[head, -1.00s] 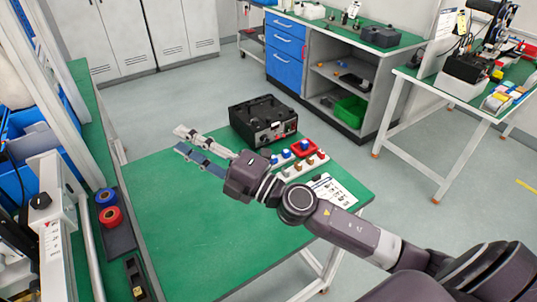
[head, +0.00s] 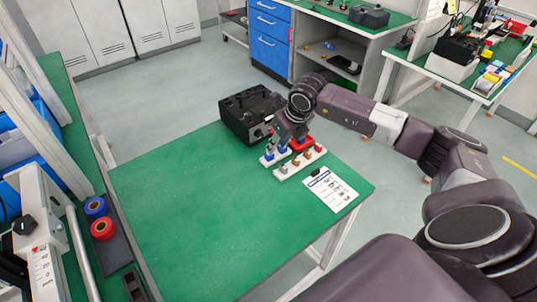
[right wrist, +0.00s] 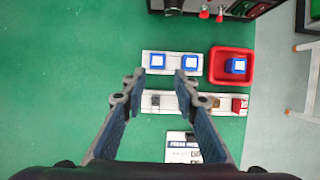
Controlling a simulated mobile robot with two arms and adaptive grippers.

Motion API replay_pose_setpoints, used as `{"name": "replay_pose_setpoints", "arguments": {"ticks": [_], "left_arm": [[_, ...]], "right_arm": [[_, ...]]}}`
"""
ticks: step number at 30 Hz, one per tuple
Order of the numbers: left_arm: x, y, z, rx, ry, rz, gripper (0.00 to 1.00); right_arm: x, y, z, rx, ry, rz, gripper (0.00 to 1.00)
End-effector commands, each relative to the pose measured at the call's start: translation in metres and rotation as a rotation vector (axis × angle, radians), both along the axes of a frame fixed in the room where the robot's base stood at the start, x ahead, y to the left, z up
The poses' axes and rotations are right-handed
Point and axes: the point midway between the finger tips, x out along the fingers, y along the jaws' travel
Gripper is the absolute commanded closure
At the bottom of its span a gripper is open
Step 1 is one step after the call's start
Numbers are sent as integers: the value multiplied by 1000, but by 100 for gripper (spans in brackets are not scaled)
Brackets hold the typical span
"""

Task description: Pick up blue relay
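In the right wrist view two blue relays, a left one (right wrist: 157,61) and a right one (right wrist: 189,62), stand side by side on a white rail (right wrist: 173,71). Another blue relay (right wrist: 235,66) sits in a red tray (right wrist: 218,81) to their right. My right gripper (right wrist: 158,85) is open and empty, pointing down with its fingertips just short of the two railed relays in the picture. In the head view my right gripper (head: 288,136) hangs over the rail area and partly covers the relays and the red tray (head: 301,144). My left gripper is not in view.
A second white rail (head: 300,165) with grey, brown and red pieces lies in front. A printed sheet (head: 330,189) lies near the table's right edge. A black case (head: 247,118) stands behind. The left part of the green table (head: 200,220) is clear.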

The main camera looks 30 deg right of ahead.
Motion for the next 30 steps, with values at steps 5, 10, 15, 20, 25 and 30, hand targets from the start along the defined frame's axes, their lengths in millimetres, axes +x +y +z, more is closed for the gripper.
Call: {"name": "replay_pose_setpoints", "arguments": {"ticks": [5, 10, 15, 20, 25, 30], "left_arm": [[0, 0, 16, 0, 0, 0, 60], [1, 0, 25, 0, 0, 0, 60], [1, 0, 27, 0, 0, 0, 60], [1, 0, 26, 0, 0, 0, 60], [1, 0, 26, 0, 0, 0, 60], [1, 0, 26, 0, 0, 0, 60]], "right_arm": [[6, 4, -17, 4, 3, 1, 72], [15, 6, -42, 5, 2, 0, 72], [20, 6, -53, 3, 0, 2, 72], [20, 6, -54, 2, -1, 2, 72], [20, 6, -54, 3, -1, 2, 85], [20, 6, -53, 3, -1, 2, 98]]}}
